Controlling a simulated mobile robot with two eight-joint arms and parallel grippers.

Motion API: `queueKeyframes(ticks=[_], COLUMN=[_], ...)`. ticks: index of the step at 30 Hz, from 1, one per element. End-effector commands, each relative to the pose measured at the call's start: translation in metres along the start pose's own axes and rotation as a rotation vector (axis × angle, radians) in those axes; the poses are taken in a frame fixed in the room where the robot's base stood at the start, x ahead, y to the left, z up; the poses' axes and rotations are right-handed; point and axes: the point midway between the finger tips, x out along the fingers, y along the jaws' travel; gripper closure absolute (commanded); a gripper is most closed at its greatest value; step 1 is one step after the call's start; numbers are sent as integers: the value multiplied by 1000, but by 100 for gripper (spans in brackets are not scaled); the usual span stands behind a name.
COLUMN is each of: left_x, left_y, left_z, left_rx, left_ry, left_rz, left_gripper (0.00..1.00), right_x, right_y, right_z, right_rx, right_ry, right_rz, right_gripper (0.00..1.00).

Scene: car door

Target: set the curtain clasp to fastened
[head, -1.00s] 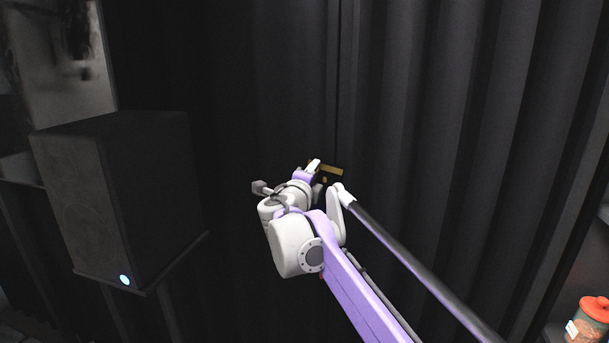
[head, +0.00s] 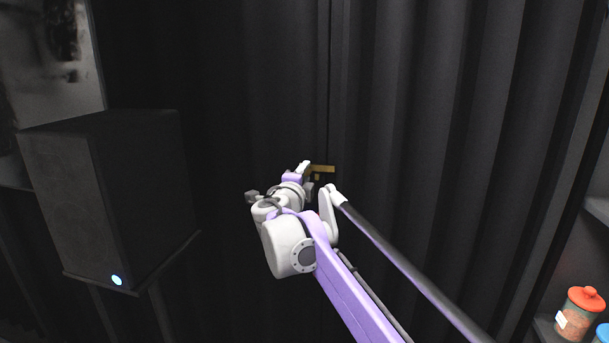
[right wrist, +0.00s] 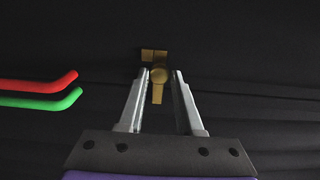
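The curtain clasp is a small brass-coloured piece on the dark curtain (head: 400,90), near the seam where two panels meet. In the head view the clasp (head: 322,169) shows just past my right gripper (head: 308,176). In the right wrist view the clasp (right wrist: 158,75) has a round knob, a flat plate behind it and a bar pointing down the picture. My right gripper (right wrist: 160,76) is open there, with one finger on each side of the knob and bar. Gaps show on both sides, so the fingers seem not to touch it. My left gripper is not in view.
A black speaker (head: 100,200) with a lit blue-white dot stands on a stand at the left. A shelf at the lower right holds a jar (head: 578,315) with a red lid. Curtain folds fill the middle and right.

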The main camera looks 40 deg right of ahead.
Motion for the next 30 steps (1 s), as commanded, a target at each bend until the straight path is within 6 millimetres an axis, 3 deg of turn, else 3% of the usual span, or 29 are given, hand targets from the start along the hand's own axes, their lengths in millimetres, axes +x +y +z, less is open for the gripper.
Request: queueKeyframes(ticks=[1,4,14,17,30], left_x=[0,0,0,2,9], left_y=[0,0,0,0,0], left_z=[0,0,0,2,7], left_rx=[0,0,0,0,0], left_ry=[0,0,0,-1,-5], left_rz=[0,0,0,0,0], left_gripper=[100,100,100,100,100], right_x=[0,0,-3,-14,-95], right_y=[0,0,0,0,1], right_z=[0,0,0,0,1], right_rx=[0,0,0,1,0], right_ry=[0,0,0,-1,-3], right_rz=[0,0,0,0,0], right_gripper=[54,40,40,40,40])
